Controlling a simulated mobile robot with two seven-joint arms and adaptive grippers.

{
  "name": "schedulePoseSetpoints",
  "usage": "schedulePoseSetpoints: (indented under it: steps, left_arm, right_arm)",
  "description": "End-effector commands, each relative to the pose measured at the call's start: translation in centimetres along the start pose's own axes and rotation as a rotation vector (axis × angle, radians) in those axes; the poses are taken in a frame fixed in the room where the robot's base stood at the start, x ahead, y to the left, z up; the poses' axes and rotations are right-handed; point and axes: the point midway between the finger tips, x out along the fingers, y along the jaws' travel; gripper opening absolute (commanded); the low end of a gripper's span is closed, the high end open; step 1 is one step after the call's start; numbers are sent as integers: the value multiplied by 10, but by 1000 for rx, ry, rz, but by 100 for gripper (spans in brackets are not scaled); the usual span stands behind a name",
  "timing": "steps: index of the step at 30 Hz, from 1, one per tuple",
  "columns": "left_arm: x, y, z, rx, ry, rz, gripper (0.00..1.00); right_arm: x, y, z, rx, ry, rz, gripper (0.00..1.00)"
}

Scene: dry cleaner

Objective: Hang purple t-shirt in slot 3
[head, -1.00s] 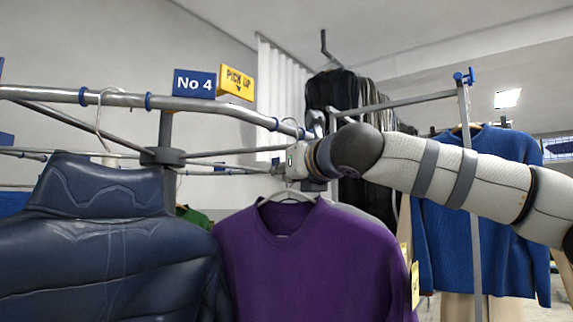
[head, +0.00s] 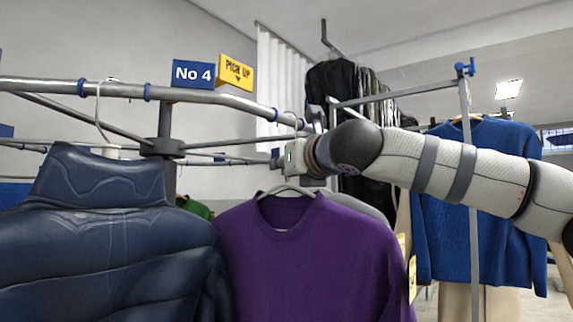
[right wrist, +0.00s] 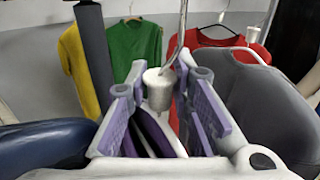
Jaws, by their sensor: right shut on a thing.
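The purple t-shirt (head: 315,265) hangs upright on a light grey hanger (head: 285,190), to the right of the dark blue jacket. My right gripper (head: 288,158) is above the collar, close to the rail's right end. In the right wrist view its two purple-padded fingers (right wrist: 160,100) are shut around the hanger's pale neck (right wrist: 160,88), with purple cloth just below. The hanger's hook rises near the metal rail (head: 225,101); I cannot tell whether it rests on it. Slot 3 is not identifiable. My left gripper is not in view.
A dark blue jacket (head: 105,240) hangs close on the left. A blue sweater (head: 480,205) hangs at the right. A grey garment (right wrist: 260,110) is beside the gripper.

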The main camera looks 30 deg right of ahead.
Motion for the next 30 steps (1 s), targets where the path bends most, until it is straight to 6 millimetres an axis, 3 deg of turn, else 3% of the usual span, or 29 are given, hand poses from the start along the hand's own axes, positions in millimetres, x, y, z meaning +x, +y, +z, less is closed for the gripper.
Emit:
schedulePoseSetpoints:
  steps: [3,4,6,17,30]
  left_arm:
    - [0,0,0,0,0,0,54]
    - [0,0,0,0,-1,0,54]
    - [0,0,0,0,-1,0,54]
    - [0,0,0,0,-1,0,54]
    - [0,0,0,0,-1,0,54]
  right_arm:
    - [0,0,0,0,0,0,0]
    - [0,0,0,0,0,0,28]
    - [0,0,0,0,0,0,43]
    - [-5,0,-1,0,1,1,44]
    - [-107,0,0,1,0,2,44]
